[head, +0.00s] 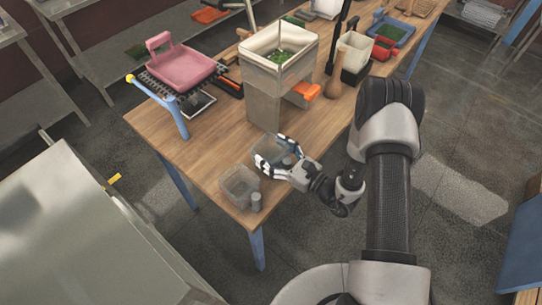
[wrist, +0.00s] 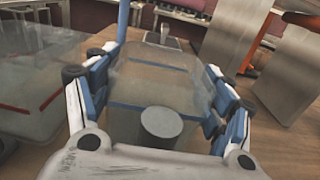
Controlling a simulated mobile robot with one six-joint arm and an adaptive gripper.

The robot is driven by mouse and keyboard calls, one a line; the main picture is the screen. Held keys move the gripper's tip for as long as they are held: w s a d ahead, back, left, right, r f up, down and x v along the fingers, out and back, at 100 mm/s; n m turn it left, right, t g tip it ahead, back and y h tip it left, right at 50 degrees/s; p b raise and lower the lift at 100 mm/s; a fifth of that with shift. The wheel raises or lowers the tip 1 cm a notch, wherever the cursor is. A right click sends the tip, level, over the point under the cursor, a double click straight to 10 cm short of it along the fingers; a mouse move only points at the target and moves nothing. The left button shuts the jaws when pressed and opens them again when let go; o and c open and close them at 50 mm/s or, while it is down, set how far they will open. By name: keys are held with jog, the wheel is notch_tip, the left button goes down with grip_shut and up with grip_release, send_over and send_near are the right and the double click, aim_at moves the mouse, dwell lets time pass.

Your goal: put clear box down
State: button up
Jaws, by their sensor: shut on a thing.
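My gripper (head: 277,160) is shut on a clear box (head: 268,149) over the front part of the wooden table. In the wrist view the held clear box (wrist: 155,78) sits between the two blue and white fingers of my gripper (wrist: 155,72), with a round grey knob-like part facing me. It looks about level. I cannot tell whether its underside touches the table. A second clear box (head: 238,187) stands at the table's near corner, to the left of the held one. It also shows at the left of the wrist view (wrist: 40,85), apart from my fingers.
The wooden table (head: 188,153) has bare room left of the held box. Behind stands a metal filler with a white hopper (head: 262,78) and an orange part (head: 304,92). A pink tray (head: 182,68) is on a rack at the back left. A wooden pestle-like thing (head: 333,84) stands right.

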jog(key=shift+c, duration=0.8)
jog(key=shift+r, duration=0.1)
